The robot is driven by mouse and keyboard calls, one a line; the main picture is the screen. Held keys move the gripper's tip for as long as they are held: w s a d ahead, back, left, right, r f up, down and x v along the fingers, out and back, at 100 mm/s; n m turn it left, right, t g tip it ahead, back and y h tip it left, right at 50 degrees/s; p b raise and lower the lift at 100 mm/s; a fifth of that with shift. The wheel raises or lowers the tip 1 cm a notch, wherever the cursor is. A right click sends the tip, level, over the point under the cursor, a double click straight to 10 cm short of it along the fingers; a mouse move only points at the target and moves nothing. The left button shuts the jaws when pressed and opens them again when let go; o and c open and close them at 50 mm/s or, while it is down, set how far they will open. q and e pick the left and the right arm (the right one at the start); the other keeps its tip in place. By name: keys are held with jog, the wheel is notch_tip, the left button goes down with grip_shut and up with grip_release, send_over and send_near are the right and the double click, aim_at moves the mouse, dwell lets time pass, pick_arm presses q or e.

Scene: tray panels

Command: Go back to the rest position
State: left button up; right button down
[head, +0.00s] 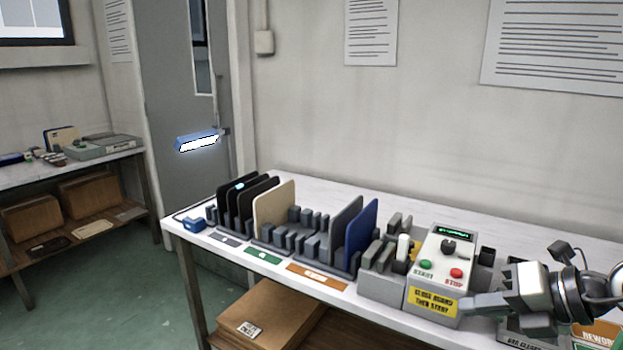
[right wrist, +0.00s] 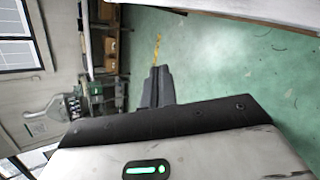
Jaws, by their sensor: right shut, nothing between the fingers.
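My right gripper (head: 470,304) is at the right of the head view, in front of the control box and pointing left. Its fingers are closed together with nothing between them. In the right wrist view the shut fingers (right wrist: 156,87) show at the centre, with green floor beyond them. My left gripper is in neither view.
The white table (head: 190,240) carries racks with upright black, beige, grey and blue panels (head: 362,225). The control box (head: 440,260) with green and red buttons stands beside my right gripper. A cardboard box (head: 265,312) sits below. A side bench (head: 110,157) is at left; green floor (head: 70,320) between is clear.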

jog(key=s+a+f+m+t+y, duration=0.3)
jog(key=a+m+t+y, duration=0.3)
jog(key=a+m, duration=0.4)
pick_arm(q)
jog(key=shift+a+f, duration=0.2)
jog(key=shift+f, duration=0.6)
pick_arm(e)
jog(key=s+f+m+g+h, duration=0.1)
jog(key=s+f+m+h, duration=0.4)
jog(key=f+m, duration=0.5)
jog(key=s+f+m+g+h, duration=0.1)
jog(key=s+f+m+h, duration=0.5)
jog(key=f+m, duration=0.5)
jog(key=shift+s+a+f+m+g, duration=0.15)
jog(key=shift+s+f+m+g, duration=0.2)
jog(key=shift+s, duration=0.75)
